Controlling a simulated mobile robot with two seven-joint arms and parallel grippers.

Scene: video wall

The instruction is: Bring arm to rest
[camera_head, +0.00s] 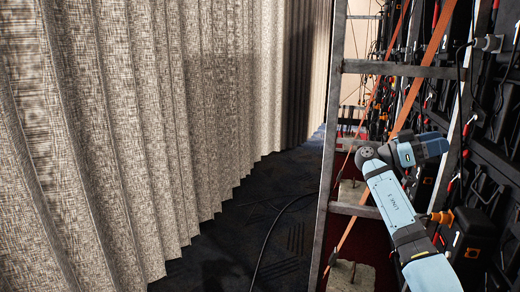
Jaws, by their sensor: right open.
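My right arm (392,205), pale blue with dark joints, comes in from the bottom right. It rises to a dark joint beside the metal frame (335,130). From there a short blue part (422,149) points right, toward the dark equipment. The right gripper is at the far end of this arm, small against the clutter, and its fingers are hard to make out. I see nothing held in it. My left arm and left gripper are out of view.
A pleated beige curtain (140,130) fills the left. Black equipment with cables (490,150) stands close on the right, behind the frame. An orange strap (420,65) slants across it. A black cable (268,240) lies on the dark carpet (235,235), otherwise clear between curtain and frame.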

